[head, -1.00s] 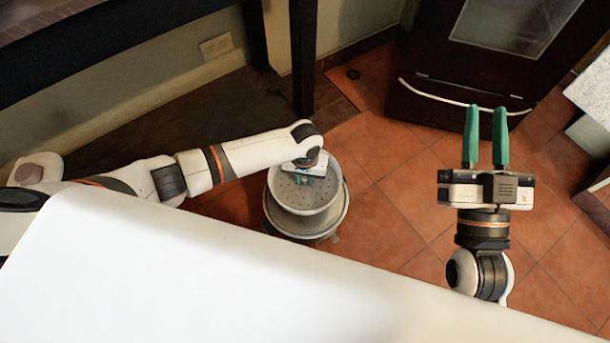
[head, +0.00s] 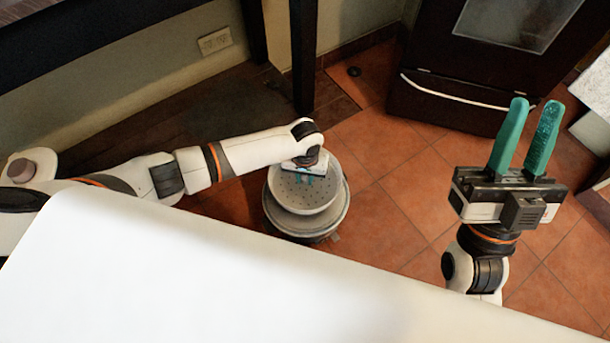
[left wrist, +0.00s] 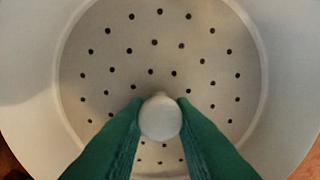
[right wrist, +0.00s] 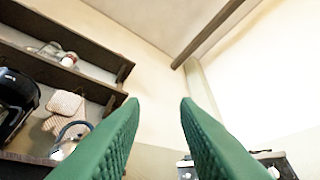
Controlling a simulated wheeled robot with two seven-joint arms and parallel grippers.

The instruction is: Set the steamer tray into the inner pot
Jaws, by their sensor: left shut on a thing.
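The steamer tray (head: 293,190) is a pale round dish with small holes in its floor. In the left wrist view the tray (left wrist: 205,75) fills most of the picture, with a round knob (left wrist: 160,118) at its middle. My left gripper (head: 305,180) is shut on that knob from above; its green fingers (left wrist: 160,125) press on both sides of it. Below the tray is a wider grey round vessel (head: 318,223), likely the inner pot; the tray hides its inside, and I cannot tell whether the tray is seated. My right gripper (head: 527,135) is open and empty, pointing up.
A dark post (head: 303,55) rises behind the pot. The tiled floor (head: 400,205) right of the pot is clear. The right wrist view shows a wall shelf (right wrist: 95,85) with several items.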

